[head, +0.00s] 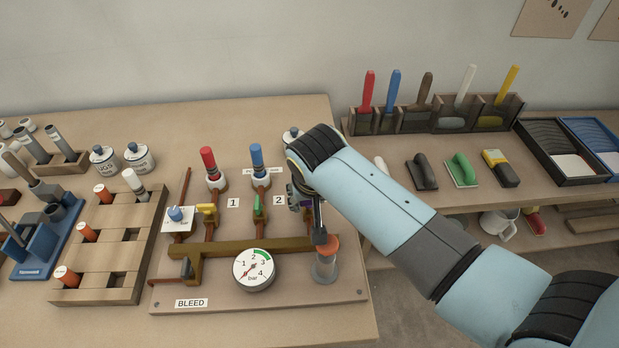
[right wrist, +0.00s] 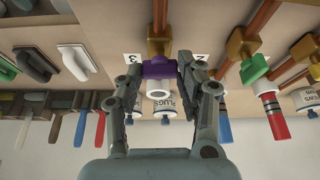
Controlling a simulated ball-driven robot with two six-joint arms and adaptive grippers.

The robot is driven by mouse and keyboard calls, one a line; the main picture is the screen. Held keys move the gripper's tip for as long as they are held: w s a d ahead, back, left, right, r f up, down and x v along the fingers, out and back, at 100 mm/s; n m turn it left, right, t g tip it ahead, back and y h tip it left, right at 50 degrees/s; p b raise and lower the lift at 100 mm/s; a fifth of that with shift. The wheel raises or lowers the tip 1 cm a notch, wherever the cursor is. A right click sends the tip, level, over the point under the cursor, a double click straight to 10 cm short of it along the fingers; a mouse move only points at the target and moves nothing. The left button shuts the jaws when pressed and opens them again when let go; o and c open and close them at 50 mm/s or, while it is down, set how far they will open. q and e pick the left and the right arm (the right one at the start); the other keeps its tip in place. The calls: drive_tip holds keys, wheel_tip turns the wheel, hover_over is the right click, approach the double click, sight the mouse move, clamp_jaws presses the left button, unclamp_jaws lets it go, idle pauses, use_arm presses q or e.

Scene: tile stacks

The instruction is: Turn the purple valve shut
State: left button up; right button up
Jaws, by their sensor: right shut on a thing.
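The purple valve handle (right wrist: 159,69) sits on a copper pipe, between a brass fitting and a white pipe end in the right wrist view. It looks wider across the pipe than along it. My right gripper (right wrist: 160,75) is shut on the handle, one finger on each side. In the head view my right gripper (head: 306,205) is at the right-hand pipe of the valve board (head: 210,288), and it hides most of the purple valve. My left gripper is not in view.
A yellow valve (head: 207,209) lies across its pipe and a green valve (head: 257,206) lies along its pipe, close left of my right gripper. The pressure gauge (head: 254,269) and an orange-topped cylinder (head: 327,262) stand in front. Trowels (head: 463,168) lie on the right bench.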

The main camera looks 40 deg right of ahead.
drive_tip(key=shift+m, duration=0.5)
drive_tip(key=o, duration=1.2)
drive_tip(key=shift+c, duration=0.2)
drive_tip(key=v, duration=0.7)
drive_tip(key=shift+a+r, duration=0.2)
